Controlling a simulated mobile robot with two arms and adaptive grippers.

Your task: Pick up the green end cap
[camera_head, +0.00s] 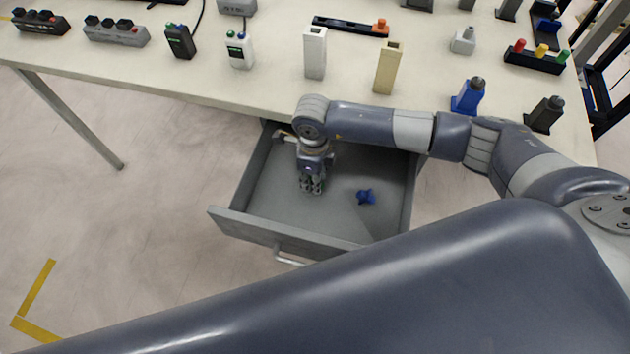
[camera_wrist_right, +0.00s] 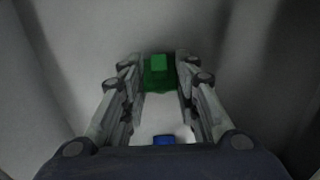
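The green end cap (camera_wrist_right: 159,72) shows in the right wrist view, between the fingertips of my right gripper. It lies on the drawer floor, and I cannot tell whether the fingers touch it. My right gripper (camera_head: 311,188) reaches down into the open grey drawer (camera_head: 265,215), and in the wrist view its fingers (camera_wrist_right: 160,85) stand apart on either side of the cap. In the head view the cap is hidden by the gripper. My left gripper is not in view.
A blue piece (camera_head: 366,197) lies in the drawer to the right of my gripper. The table (camera_head: 200,85) above holds several blocks, bottles and switch boxes, including a white block (camera_head: 315,55) and a beige block (camera_head: 388,70).

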